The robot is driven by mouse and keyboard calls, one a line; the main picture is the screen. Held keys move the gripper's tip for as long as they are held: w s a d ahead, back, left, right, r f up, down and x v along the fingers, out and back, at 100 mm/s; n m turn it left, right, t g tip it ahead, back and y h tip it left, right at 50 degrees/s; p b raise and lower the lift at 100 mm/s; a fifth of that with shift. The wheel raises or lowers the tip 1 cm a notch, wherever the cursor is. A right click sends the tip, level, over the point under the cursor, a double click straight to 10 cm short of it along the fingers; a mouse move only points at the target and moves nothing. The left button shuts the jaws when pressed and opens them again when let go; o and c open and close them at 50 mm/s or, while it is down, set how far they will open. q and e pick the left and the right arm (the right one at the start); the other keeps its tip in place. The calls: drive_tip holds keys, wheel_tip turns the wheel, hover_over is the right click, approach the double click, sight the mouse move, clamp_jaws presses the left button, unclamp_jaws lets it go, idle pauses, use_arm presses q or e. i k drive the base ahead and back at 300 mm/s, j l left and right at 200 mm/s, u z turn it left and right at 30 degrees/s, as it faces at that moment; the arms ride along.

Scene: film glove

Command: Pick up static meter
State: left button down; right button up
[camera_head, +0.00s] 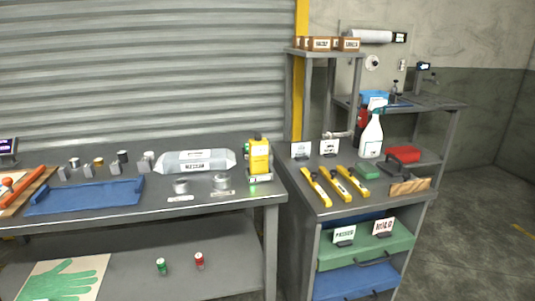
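A yellow upright device (259,157) with a dark top stands at the right end of the left workbench, in a pale base with a green light. It looks like a meter, but its label is too small to read. Three yellow-and-black hand tools (316,187) lie side by side on the right cabinet top; I cannot tell what they are. Neither of my grippers is in view.
The left workbench (130,212) holds a blue tray (85,195), several small metal cylinders, a clear plastic package (195,161) and two round metal pieces. The right cabinet carries a spray bottle (371,137), signs and a red box (403,153). Floor is free at right.

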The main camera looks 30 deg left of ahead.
sight(259, 146)
drive_tip(key=u, duration=1.1)
